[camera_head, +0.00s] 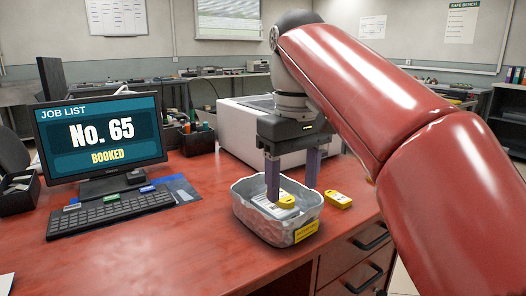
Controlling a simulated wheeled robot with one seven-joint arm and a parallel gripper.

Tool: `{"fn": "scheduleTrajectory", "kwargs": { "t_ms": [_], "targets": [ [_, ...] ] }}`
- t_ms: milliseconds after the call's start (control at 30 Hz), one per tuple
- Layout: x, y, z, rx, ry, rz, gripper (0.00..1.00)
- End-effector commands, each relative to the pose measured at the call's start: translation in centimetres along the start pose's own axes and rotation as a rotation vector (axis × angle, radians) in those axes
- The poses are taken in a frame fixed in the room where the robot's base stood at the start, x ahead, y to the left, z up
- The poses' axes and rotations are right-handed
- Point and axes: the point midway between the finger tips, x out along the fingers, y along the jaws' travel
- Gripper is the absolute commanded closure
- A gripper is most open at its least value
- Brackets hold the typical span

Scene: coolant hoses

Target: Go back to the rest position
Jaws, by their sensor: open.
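My gripper (291,180) points down over a grey bin (251,217) with a yellow label, on the red bench. Its two fingers are apart. The left finger reaches down inside the bin's rim; the right finger is at the bin's far right side. Inside the bin lie a white item (272,205) and a yellow-tipped piece (286,200) close to the left finger. I see nothing held between the fingers. My red arm comes in from the right and hides part of the bench and room behind it.
A monitor (100,133) reading "No. 65 BOOKED" and a keyboard (110,207) stand at the left. A yellow tag (338,199) lies right of the bin. A white box-shaped machine (236,132) stands behind my gripper. The bench (150,255) is clear at front left.

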Motion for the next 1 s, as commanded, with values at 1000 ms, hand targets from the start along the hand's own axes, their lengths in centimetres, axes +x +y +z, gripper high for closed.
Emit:
{"fn": "scheduleTrajectory", "kwargs": {
  "t_ms": [1000],
  "targets": [
    [18.4,2.3,14.1,0.482,0.393,0.111,0.39]
  ]
}}
